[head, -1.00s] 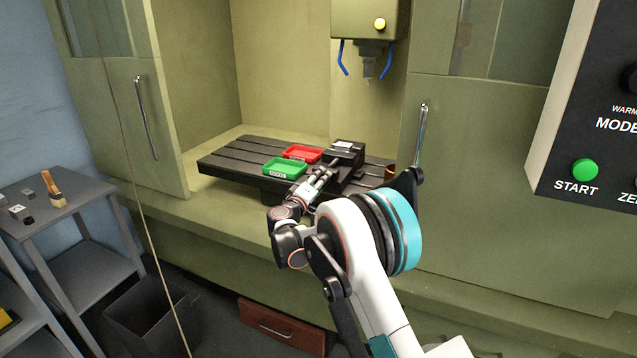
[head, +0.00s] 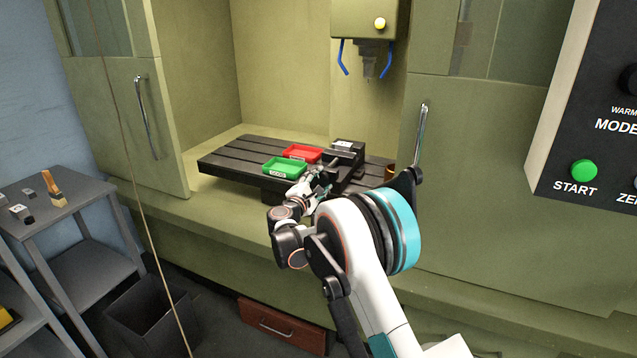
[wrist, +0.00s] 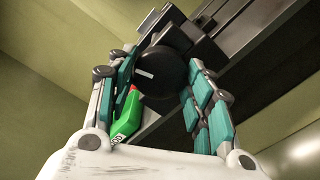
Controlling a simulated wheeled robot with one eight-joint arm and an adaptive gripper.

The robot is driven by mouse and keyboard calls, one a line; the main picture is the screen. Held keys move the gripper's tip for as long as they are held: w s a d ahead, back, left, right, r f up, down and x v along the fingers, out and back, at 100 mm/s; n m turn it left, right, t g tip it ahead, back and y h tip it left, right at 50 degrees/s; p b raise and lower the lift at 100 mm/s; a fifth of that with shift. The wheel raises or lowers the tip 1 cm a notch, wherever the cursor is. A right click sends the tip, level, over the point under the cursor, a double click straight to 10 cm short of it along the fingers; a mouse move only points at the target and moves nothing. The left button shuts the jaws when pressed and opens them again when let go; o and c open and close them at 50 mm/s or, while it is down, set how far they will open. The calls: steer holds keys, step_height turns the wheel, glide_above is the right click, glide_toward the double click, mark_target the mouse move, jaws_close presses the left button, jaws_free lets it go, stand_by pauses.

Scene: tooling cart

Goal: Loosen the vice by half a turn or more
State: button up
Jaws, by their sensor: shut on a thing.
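A short pale line marks the knob's face. In the head view my gripper (head: 322,182) is at the vice's near end, and my wrist and fingers hide the knob.
A green tray (head: 284,168) sits just left of my gripper and shows in the wrist view too (wrist: 127,118). A red tray (head: 301,153) is behind it. The spindle (head: 370,62) hangs above. The table's left part (head: 236,157) is clear.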

steer(key=n, duration=1.3)
steer(key=shift+f+n, duration=0.1)
steer(key=shift+n, duration=0.3)
steer(key=n, duration=0.7)
steer(key=shift+d, duration=0.1)
steer(key=n, duration=0.6)
steer(key=shift+n, duration=0.3)
steer(key=o, duration=1)
steer(key=shift+o, duration=0.2)
steer(key=shift+s, duration=0.1)
